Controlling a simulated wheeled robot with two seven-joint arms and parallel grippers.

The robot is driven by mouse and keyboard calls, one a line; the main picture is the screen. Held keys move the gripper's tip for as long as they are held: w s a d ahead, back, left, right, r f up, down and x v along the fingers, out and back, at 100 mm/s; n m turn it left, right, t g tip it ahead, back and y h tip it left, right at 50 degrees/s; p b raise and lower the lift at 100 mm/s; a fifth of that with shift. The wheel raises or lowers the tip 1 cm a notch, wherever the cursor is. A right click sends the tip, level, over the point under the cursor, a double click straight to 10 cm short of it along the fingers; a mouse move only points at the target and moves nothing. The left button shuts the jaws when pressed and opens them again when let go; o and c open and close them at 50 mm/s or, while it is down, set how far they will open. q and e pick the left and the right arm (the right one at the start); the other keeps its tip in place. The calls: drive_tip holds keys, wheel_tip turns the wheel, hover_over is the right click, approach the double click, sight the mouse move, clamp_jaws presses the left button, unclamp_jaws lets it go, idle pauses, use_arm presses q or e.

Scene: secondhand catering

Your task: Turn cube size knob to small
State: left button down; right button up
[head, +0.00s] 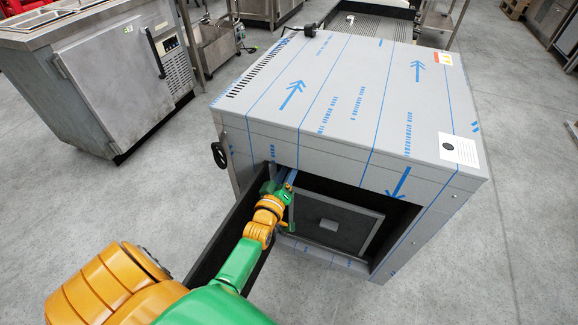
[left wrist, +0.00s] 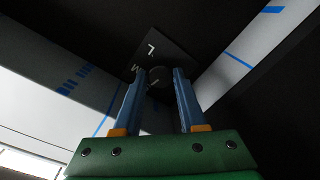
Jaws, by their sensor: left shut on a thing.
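The machine (head: 330,90) is a large steel box in blue-printed film with an open, dark front bay. My left gripper (head: 284,180) reaches into the upper left of this bay. In the left wrist view, its two blue fingers (left wrist: 158,85) are shut on a round dark knob (left wrist: 159,74), one finger on each side. Behind the knob is a dark label plate (left wrist: 171,47) with a white L above and an M to the left. A faint pale mark shows on the knob's face; where it points is too dim to tell. No S shows. My right gripper is out of view.
A dark panel (head: 226,232) stands open at the bay's left, close beside my left arm. A framed grey panel (head: 335,226) is inside the bay. A black round handle (head: 219,155) is on the machine's left edge. A steel cabinet (head: 115,85) stands left; the floor right is clear.

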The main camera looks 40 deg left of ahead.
use_arm(q)
drive_tip(key=shift+n, duration=1.5)
drive_tip(key=shift+c, duration=2.4)
unclamp_jaws()
drive_tip(key=p+v, duration=0.2)
drive_tip(key=v, duration=0.5)
drive_tip(key=shift+s, duration=0.1)
